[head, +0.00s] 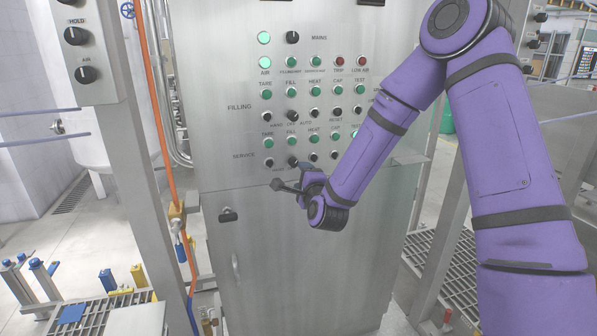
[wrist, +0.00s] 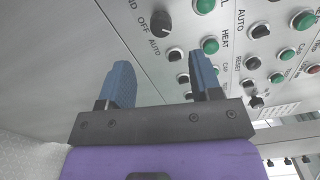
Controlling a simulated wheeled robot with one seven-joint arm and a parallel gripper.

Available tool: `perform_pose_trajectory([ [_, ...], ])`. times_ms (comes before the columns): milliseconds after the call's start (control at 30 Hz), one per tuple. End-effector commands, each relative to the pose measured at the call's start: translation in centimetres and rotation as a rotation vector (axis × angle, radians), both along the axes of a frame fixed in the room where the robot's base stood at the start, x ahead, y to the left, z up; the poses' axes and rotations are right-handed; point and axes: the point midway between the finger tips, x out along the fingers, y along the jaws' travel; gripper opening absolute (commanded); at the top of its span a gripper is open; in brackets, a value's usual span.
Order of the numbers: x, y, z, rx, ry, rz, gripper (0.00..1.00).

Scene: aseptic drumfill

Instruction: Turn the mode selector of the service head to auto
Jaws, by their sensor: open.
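The service head's mode selector is a black knob (wrist: 161,24) in the wrist view, beside printed labels OFF and AUTO and a partly cut-off label ending in ND. In the head view the same selector (head: 293,161) sits low in the SERVICE row, just above my gripper and partly crowded by it. Its pointer direction is too small to tell. My gripper (wrist: 163,80) is open and empty, with its two blue fingers apart in front of the panel. In the head view my gripper (head: 290,178) is just below the selector. I see no contact with the knob.
The steel panel (head: 230,100) carries rows of green lamps and black knobs. The FILLING row's similar selector (head: 292,116) is just above the SERVICE row. A cabinet door with a dark latch (head: 229,215) lies below. An orange hose (head: 155,100) runs down the left side.

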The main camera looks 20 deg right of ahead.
Motion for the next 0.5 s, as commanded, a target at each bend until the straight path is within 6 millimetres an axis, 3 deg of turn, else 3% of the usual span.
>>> perform_pose_trajectory([
  [200,-1.8,0.0,0.0,0.0,0.0,0.0,0.59],
  [500,-2.0,0.0,0.0,0.001,-0.001,0.0,0.59],
])
